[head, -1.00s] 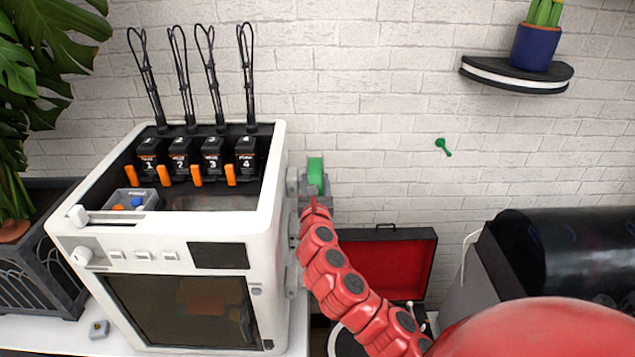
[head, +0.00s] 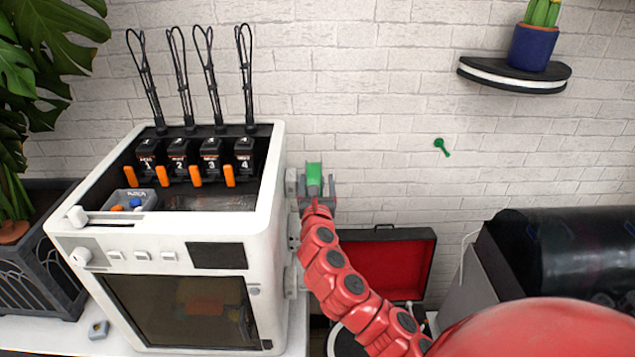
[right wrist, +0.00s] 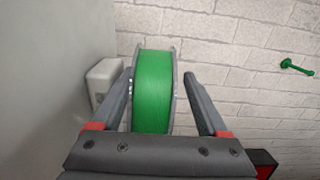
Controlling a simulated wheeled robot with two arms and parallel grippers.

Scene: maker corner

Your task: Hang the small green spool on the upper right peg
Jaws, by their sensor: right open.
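The small green spool (head: 314,174) is at the upper right side of the white printer. In the right wrist view the spool (right wrist: 153,92) stands upright, with its green face between two pale rims. My right gripper (head: 317,184) is open, with one finger on each side of the spool. The right wrist view shows a gap between the spool and the right finger; the left finger is close to the rim. A white block (right wrist: 103,82) on the printer's side is left of the spool; whether it bears the spool is hidden. My left gripper is out of view.
The white printer (head: 160,235) stands close left of my right gripper. A small green peg (head: 441,147) is on the brick wall to the right. A shelf (head: 515,75) with a cactus pot is above it. An open red-lined case (head: 395,265) is below.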

